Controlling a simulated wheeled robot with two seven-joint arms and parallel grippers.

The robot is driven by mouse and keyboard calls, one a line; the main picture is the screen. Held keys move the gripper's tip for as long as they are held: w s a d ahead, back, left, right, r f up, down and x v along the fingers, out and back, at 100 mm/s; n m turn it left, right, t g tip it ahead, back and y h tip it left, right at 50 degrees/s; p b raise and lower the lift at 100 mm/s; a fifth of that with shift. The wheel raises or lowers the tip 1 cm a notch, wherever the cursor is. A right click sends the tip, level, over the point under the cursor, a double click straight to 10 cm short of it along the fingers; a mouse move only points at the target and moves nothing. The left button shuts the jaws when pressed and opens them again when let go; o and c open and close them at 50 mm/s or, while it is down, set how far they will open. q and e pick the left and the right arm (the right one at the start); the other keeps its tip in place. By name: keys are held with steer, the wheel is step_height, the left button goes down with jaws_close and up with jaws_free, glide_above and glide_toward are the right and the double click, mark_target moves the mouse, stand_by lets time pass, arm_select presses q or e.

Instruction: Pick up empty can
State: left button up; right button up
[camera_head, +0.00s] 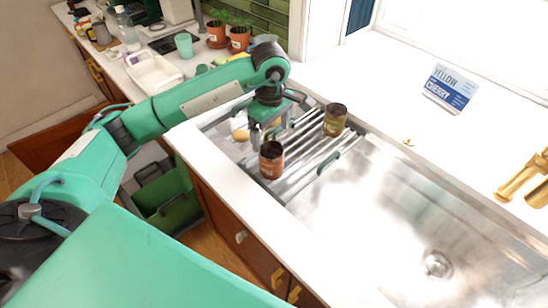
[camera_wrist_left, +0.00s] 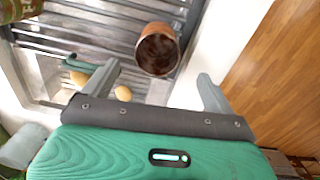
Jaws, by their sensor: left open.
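Two cans stand on the ribbed metal drainboard (camera_head: 300,178) beside the sink. The nearer can (camera_head: 271,161) is reddish brown; in the left wrist view this can (camera_wrist_left: 157,50) shows an open top and a dark, seemingly empty inside. The other can (camera_head: 335,120) is brown-green and stands farther right; only part of it shows in the left wrist view (camera_wrist_left: 18,9). My left gripper (camera_head: 268,128) is open and empty, just behind the nearer can in the head view. In the left wrist view the can lies ahead, between the lines of the fingers. My right gripper is not in view.
The sink basin (camera_head: 400,220) is at right, with a brass faucet (camera_head: 525,175). A white tub (camera_head: 153,73) and potted plants (camera_head: 240,38) stand on the far counter.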

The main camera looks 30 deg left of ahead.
mark_target(271, 160)
arm_select(q)
step_height(271, 160, down, 6)
steer(key=shift+p, duration=0.75)
steer(key=shift+f, duration=0.5)
steer(key=shift+f+p, duration=0.25)
steer(key=shift+p, duration=0.2)
steer(key=f+p, duration=0.2)
steer(key=f, duration=0.1)
steer(key=shift+w+a+f, duration=0.1)
steer(key=shift+w+f, duration=0.1)
steer(key=shift+f, duration=0.55)
steer(key=c, duration=1.1)
steer(key=shift+o, duration=0.2)
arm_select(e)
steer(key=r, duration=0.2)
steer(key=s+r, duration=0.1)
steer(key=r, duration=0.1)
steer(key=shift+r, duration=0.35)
